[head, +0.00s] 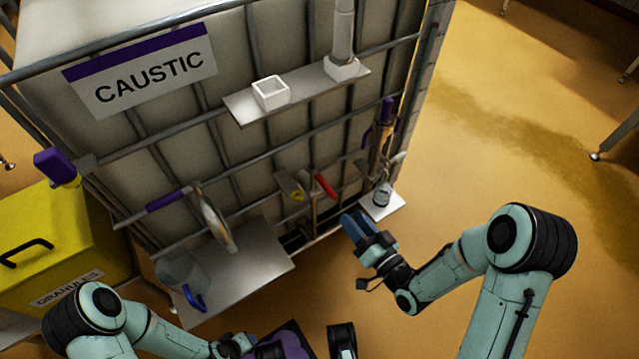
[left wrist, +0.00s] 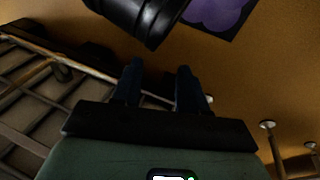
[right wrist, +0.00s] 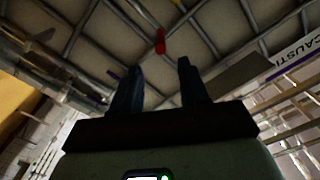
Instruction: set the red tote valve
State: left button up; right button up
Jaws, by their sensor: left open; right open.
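The tote is a large pale container in a metal cage, with a CAUSTIC sign (head: 145,72). The red valve handle (head: 325,186) sits low on its front, beside a grey valve body with a yellowish end (head: 291,187). In the right wrist view the red handle (right wrist: 160,41) shows beyond the fingertips, apart from them. My right gripper (head: 368,232) is open and empty, below and to the right of the handle. Its two fingers also show in the right wrist view (right wrist: 161,68). My left gripper (left wrist: 158,72) is open and empty, low and away from the valve.
A lower shelf (head: 245,262) holds a clear jug (head: 180,268) with a blue handle. An upper shelf (head: 305,95) holds a white cup (head: 271,93). A small plate (head: 395,208) holds a small clear vessel (head: 382,194). A yellow granules box (head: 60,235) stands left. The right floor is mostly clear.

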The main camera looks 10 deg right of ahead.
pick_arm(q)
jog(key=shift+w+a+f+b, duration=0.55)
jog(key=shift+w+f+b, duration=0.1)
jog(key=shift+w, duration=0.15)
pick_arm(e)
send_near(315, 173)
jog(key=x, duration=0.5)
jog(key=shift+d+f, duration=0.1)
jog(key=shift+f, duration=0.2)
jog(key=shift+c, duration=0.2)
grip_shut()
